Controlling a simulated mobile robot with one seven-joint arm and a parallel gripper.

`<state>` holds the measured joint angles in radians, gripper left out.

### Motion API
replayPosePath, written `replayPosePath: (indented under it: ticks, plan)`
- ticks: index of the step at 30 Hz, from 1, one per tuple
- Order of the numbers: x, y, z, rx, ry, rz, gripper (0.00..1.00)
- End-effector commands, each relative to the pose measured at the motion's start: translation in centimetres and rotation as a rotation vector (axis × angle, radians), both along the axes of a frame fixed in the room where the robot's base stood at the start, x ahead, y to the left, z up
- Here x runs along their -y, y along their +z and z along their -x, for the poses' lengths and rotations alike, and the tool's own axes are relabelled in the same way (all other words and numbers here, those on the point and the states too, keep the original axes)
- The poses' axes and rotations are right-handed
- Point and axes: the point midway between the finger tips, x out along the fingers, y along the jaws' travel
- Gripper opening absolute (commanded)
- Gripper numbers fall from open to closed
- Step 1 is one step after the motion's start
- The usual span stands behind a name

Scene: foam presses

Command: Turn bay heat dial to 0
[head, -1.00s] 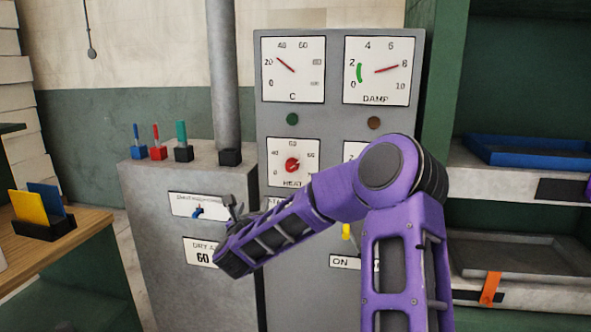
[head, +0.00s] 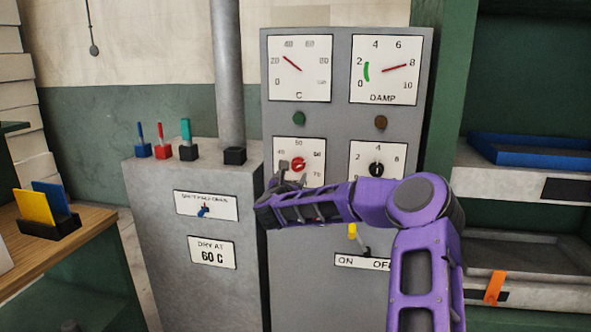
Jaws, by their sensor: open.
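The heat dial (head: 299,164) is a red knob on a white scale plate, low on the tall grey panel. Numbers around 40, 50, 60 and 70 show; its pointer seems to lean up and right, towards 60. The plate's lower part and label are hidden behind my arm. My gripper (head: 283,169) is open and empty, its fingers in front of the plate's left part, just left of the knob. I cannot tell whether they touch it. The bay control panel also carries a black dial (head: 376,169) to the right, partly covered by my arm.
Above are two gauges, C (head: 300,68) and DAMP (head: 386,70). A yellow-handled ON/OFF lever (head: 353,231) sits below my arm. A lower grey cabinet (head: 150,230) stands left, with coloured levers on top. Shelves with trays (head: 530,150) are at the right.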

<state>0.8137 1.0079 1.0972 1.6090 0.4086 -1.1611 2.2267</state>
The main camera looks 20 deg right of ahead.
Motion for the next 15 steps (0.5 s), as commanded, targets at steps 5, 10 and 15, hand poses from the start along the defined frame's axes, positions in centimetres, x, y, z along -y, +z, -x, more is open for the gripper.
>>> replayPosePath:
  ticks: [5, 10, 15]
  plan:
    - [1.6, 0.0, -2.4, 0.000, -0.002, -0.001, 0.72]
    - [2.4, 0.0, -3.8, -0.001, 0.001, 0.000, 0.72]
    - [2.8, 0.0, -4.3, 0.000, 0.001, 0.001, 0.72]
